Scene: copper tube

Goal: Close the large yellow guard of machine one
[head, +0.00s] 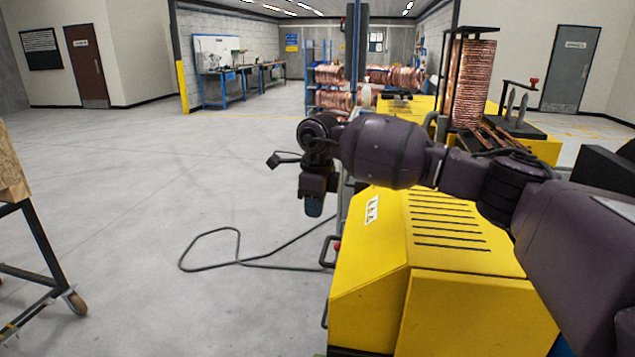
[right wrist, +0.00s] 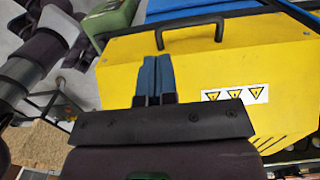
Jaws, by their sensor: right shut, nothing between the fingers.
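The large yellow guard (head: 370,265) fills the lower middle of the head view, with dark slots on top and a white warning label. I cannot tell whether it is fully closed. In the right wrist view its yellow face (right wrist: 225,65) lies beyond my fingers, with a black bar handle (right wrist: 190,32) near its upper edge. My right gripper (head: 314,207) hangs at the end of the arm, left of the guard's upper part in the head view. Its blue fingers (right wrist: 153,76) are together and empty, below the handle in the wrist view. My left gripper is not in view.
A black cable (head: 238,262) lies on the floor left of the machine. A wheeled stand (head: 45,255) with a wooden load is at the left. A copper coil (head: 472,85) stands behind my right arm. The floor between stand and machine is mostly clear.

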